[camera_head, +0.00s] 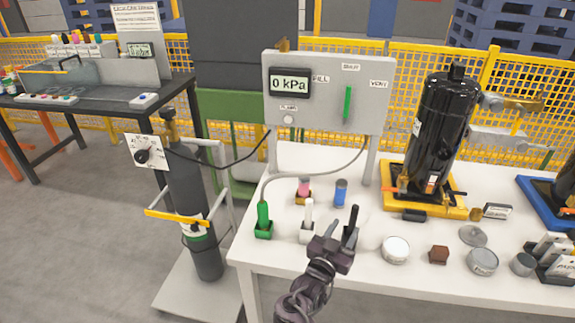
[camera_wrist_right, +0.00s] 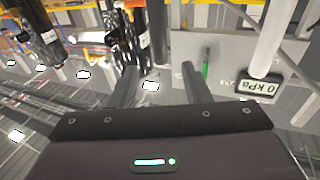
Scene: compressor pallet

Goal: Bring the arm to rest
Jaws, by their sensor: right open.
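My right arm comes in from the bottom middle of the head view. My left gripper is in neither view.
A green piece (camera_head: 263,214) and a white piece (camera_head: 308,212) stand left of the gripper. A gauge panel (camera_head: 328,100) reading 0 kPa stands behind. A black compressor (camera_head: 442,130) sits on a yellow pallet (camera_head: 400,200). A tin (camera_head: 395,246) and brown block (camera_head: 438,254) lie right.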

